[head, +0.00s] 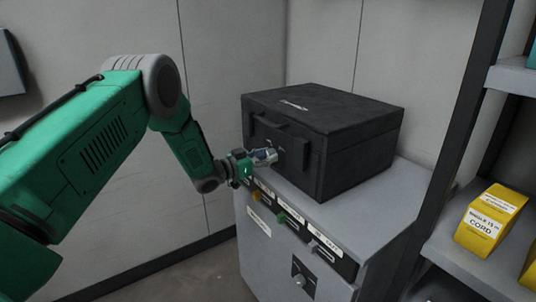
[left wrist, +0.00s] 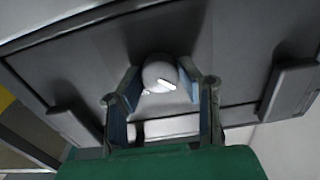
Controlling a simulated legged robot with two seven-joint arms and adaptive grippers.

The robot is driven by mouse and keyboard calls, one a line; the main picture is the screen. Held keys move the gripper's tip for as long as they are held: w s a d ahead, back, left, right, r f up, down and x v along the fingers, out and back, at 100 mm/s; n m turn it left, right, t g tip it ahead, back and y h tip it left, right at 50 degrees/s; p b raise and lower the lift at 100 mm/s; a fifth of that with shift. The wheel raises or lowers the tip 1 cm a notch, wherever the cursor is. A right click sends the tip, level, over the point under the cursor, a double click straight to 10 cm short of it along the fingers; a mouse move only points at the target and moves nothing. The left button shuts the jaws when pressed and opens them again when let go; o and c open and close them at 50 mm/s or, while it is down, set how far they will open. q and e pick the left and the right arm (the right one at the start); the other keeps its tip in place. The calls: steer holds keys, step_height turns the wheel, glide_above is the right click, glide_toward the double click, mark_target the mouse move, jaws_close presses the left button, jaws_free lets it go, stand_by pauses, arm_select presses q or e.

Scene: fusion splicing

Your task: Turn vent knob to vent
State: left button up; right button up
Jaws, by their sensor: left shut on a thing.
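The black case (head: 340,140) sits closed on top of a grey cabinet, with a handle and latches on its front. My left gripper (head: 272,156) is at the case's front face, and its fingers hide the knob there in the head view. In the left wrist view, the round grey vent knob (left wrist: 158,72) with a white pointer mark lies between the two fingers of my left gripper (left wrist: 160,88). The fingers are shut on the knob from both sides. The pointer slants in the picture. My right gripper is in neither view.
The grey cabinet (head: 256,240) has labelled slots with yellow and green parts below the case, and a dial (head: 300,281) lower down. A shelf rack (head: 468,262) with a yellow cord box (head: 490,220) stands at the right. The wall is close behind.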

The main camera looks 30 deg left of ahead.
arm_select(q)
steer(key=shift+s+f+n, duration=0.2)
steer(key=shift+f+n, duration=0.1)
steer(key=shift+f, duration=0.15)
steer(key=o, duration=1.1)
steer(key=shift+o, duration=0.2)
steer(key=shift+w+a, duration=0.15)
steer(key=shift+r, duration=0.15)
steer(key=v, duration=1.2)
steer(key=shift+a, duration=0.1)
